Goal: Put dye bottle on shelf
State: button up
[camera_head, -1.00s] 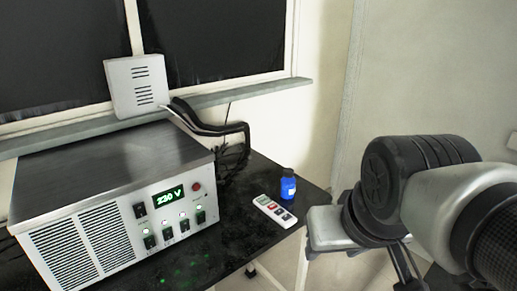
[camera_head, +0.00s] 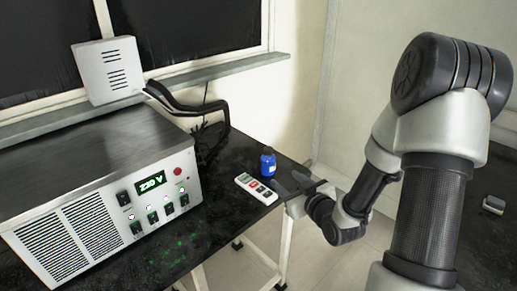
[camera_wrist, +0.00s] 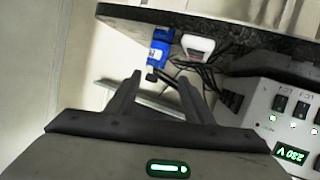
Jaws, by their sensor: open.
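A small blue dye bottle (camera_head: 267,163) with a dark cap stands near the right end of the black table. In the wrist view the bottle (camera_wrist: 160,48) shows just beyond the fingertips, roughly between them. My gripper (camera_head: 285,183) is at the table's right edge, close to the bottle on its right side. In the wrist view my gripper (camera_wrist: 159,78) is open with nothing between its fingers; I cannot tell whether a finger touches the bottle. A grey ledge (camera_head: 228,74) runs under the window, the only shelf-like surface in view.
A white remote (camera_head: 257,189) lies beside the bottle, near the table's front edge. A metal power unit (camera_head: 95,190) reading 230 V fills the table's left side. Black cables (camera_head: 205,110) hang behind it. A white vented box (camera_head: 108,70) stands on the ledge; the ledge's right part is clear.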

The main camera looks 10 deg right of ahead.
jog(key=t, duration=0.1)
jog(key=m+t, duration=0.2)
send_near(270, 154)
jog(key=shift+y, duration=0.3)
jog(key=x, duration=0.5)
jog(key=shift+w+a+r, duration=0.1)
jog(key=shift+w+a, duration=0.05)
jog(key=shift+w, duration=0.05)
jog(key=shift+d+b+x, duration=0.15)
jog(key=shift+b+x, duration=0.05)
jog(key=shift+x, duration=1.35)
jog(key=shift+d+b+x, duration=0.15)
jog(key=shift+b+x, duration=0.05)
jog(key=shift+x, duration=1.35)
grip_shut()
